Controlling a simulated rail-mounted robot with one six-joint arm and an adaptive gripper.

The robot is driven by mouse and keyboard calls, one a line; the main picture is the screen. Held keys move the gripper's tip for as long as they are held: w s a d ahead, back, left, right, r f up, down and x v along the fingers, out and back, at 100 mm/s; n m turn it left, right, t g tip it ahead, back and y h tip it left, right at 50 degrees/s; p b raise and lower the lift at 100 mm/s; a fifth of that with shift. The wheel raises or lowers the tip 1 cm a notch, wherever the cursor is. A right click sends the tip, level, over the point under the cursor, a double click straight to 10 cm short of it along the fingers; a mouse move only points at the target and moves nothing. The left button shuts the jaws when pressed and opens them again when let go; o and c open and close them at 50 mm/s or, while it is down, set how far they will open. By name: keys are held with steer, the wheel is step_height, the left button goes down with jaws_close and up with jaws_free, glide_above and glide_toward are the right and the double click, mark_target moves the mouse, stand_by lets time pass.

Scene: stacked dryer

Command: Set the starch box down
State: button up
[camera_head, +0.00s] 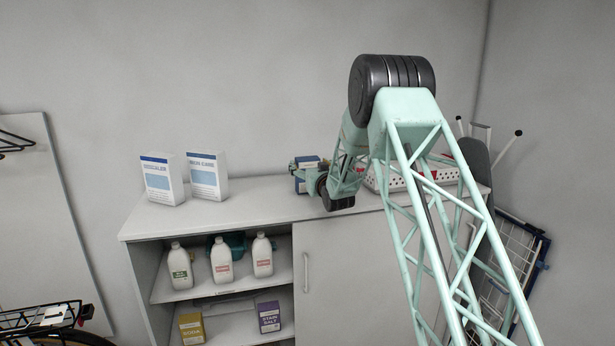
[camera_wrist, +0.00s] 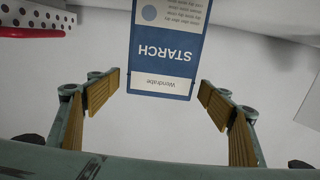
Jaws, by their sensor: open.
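The starch box (camera_wrist: 165,55) is blue and white, and its label reads upside down in the wrist view. In the head view the starch box (camera_head: 309,161) is partly hidden by my gripper at the cabinet top (camera_head: 250,199). My gripper (camera_wrist: 160,82) is open, with one yellow-padded finger on each side of the box's near end. Gaps show between both pads and the box, so the fingers do not grip it. The box's contact with the cabinet top is hidden in the head view.
Two white-and-blue boxes (camera_head: 207,176) (camera_head: 162,179) stand at the left of the cabinet top. A white perforated basket (camera_head: 437,174) with red parts is to the right, behind my arm. Bottles (camera_head: 221,260) and small boxes (camera_head: 269,317) occupy the open shelves below. The top's left-middle is clear.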

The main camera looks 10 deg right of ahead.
mark_target(309, 159)
steer(key=shift+w+a, duration=0.15)
steer(key=shift+w, duration=1.3)
steer(key=shift+c, duration=0.7)
steer(key=c, duration=1.4)
steer(key=shift+o, duration=0.2)
steer(key=shift+r, duration=0.25)
steer(key=shift+r, duration=1.65)
steer(key=shift+s, duration=0.95)
steer(key=s+d+r+b, duration=0.1)
steer(key=s, duration=1.3)
steer(key=shift+d+r, duration=0.15)
steer(key=shift+d, duration=0.1)
